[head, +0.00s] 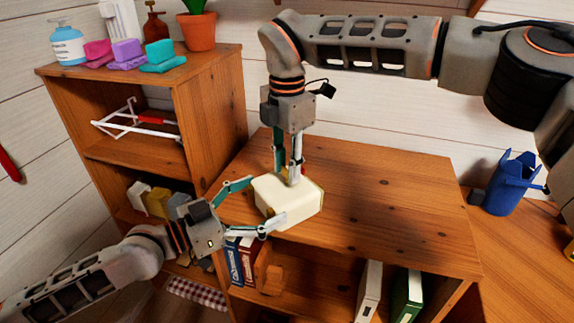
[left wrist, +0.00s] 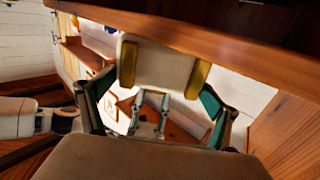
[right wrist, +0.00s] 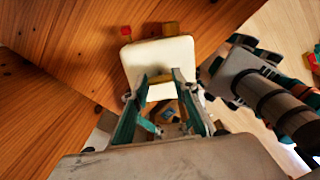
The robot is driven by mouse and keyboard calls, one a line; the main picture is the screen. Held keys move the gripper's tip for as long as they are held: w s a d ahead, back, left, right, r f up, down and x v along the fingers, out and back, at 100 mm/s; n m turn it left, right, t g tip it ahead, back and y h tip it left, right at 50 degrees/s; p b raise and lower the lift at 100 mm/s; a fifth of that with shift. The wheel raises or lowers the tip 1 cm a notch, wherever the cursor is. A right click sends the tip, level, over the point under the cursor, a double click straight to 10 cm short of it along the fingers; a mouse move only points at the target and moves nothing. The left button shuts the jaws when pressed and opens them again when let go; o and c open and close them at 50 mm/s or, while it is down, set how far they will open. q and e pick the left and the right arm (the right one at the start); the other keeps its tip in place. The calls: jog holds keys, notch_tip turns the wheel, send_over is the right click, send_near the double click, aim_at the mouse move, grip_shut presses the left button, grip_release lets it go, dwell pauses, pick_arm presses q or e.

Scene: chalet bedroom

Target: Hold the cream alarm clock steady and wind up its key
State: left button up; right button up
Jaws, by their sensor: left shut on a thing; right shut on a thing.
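The cream alarm clock (head: 290,207) is a pale rounded block on the low wooden cabinet top, near its front left corner. It also shows in the left wrist view (left wrist: 158,68), with gold strips at two sides, and in the right wrist view (right wrist: 150,55). My left gripper (head: 266,205) is shut on the clock, one finger on each side. My right gripper (head: 289,174) points down from above, its fingers close together at the clock's back. In the right wrist view its fingertips (right wrist: 162,80) close around a small gold key (right wrist: 160,77). The clock's face is not clear.
A taller shelf (head: 208,95) stands at the left, with soaps, bottles and a potted plant (head: 200,30) on top. The cabinet top (head: 400,205) right of the clock is clear.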

aim_at(287, 169)
jog(key=shift+m, duration=1.2)
jog(key=o, duration=1.1)
notch_tip(287, 169, up, 12)
jog(key=shift+r, duration=0.1)
